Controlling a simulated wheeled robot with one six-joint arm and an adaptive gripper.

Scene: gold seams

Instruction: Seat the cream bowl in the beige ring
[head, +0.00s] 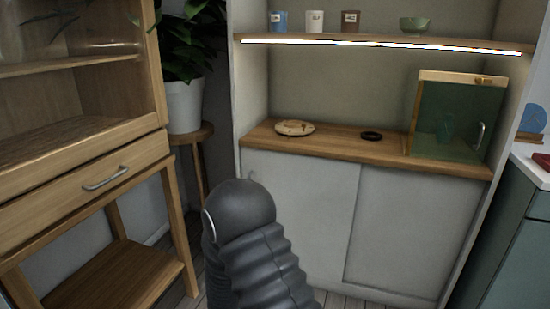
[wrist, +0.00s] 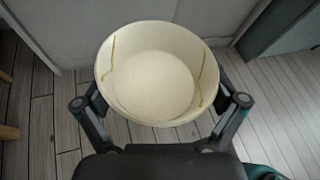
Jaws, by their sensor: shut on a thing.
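The cream bowl (wrist: 155,80) fills the upper middle of the wrist view, its open mouth facing the camera and gold seams running down its inside wall. My gripper (wrist: 160,90) is shut on the bowl, with one finger on each side of it. The bowl is above the floor and nothing shows inside it. In the head view the bowl and my gripper are not seen. A flat round beige piece (head: 295,128), which looks like the beige ring, lies on the left of the wooden counter (head: 330,143). Its small details are hard to make out.
A small dark ring (head: 371,135) lies right of the beige piece. A green glass case (head: 456,118) stands at the counter's right end. A shelf (head: 380,43) with cups and a green bowl (head: 414,24) hangs above. A wooden cabinet (head: 90,180) stands left.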

